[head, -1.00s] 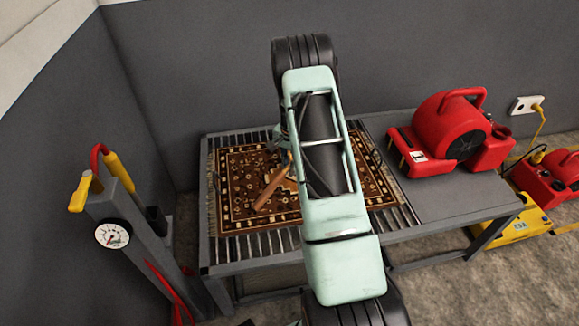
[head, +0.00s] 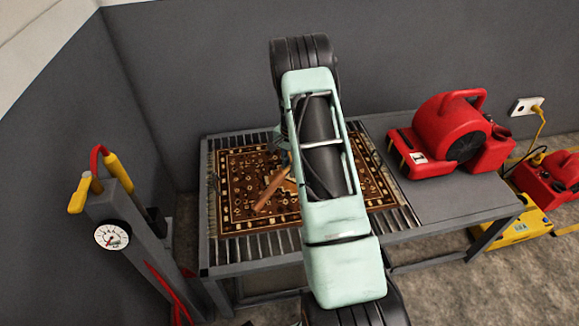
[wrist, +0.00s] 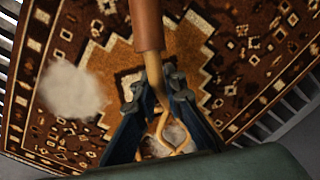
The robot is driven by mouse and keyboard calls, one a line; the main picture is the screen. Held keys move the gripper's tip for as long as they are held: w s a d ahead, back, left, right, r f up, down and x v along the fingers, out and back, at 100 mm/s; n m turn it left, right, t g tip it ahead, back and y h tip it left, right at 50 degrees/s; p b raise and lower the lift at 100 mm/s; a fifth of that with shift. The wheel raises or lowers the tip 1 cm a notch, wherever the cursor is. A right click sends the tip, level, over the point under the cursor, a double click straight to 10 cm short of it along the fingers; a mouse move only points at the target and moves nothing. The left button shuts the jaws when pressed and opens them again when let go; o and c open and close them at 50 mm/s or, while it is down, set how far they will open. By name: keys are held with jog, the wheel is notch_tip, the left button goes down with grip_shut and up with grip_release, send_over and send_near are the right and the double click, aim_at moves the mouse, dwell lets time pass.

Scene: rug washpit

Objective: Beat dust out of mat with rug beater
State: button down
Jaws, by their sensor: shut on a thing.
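The brown patterned mat (head: 232,184) lies flat on a slatted metal table, and its pattern fills most of the wrist view (wrist: 250,60). My gripper (wrist: 158,95) is shut on the rug beater (wrist: 148,25), around its rattan shaft just past the wooden handle. The handle (head: 272,190) shows left of my arm in the head view. Looped rattan shows below the jaws in the wrist view, and the rest of the beater head is hidden. Pale dust patches (wrist: 72,90) show over the mat, at left and near the jaws. My arm covers the mat's middle in the head view.
A red blower (head: 450,135) stands on the table's solid right part (head: 465,190). A grey post with a gauge (head: 112,236) and red hose stands at left. Another red machine (head: 550,180) and a yellow box (head: 525,222) are at far right. Grey walls close the back and left.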

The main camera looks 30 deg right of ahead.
jog(key=shift+r+p, duration=1.65)
jog(key=shift+r, duration=0.35)
jog(key=shift+f, duration=0.15)
jog(key=shift+f+b, duration=0.1)
jog(key=shift+b, duration=0.2)
notch_tip(320, 180, down, 5)
jog(key=b, duration=0.3)
jog(key=shift+r+p, duration=1.3)
jog(key=shift+r, duration=1.05)
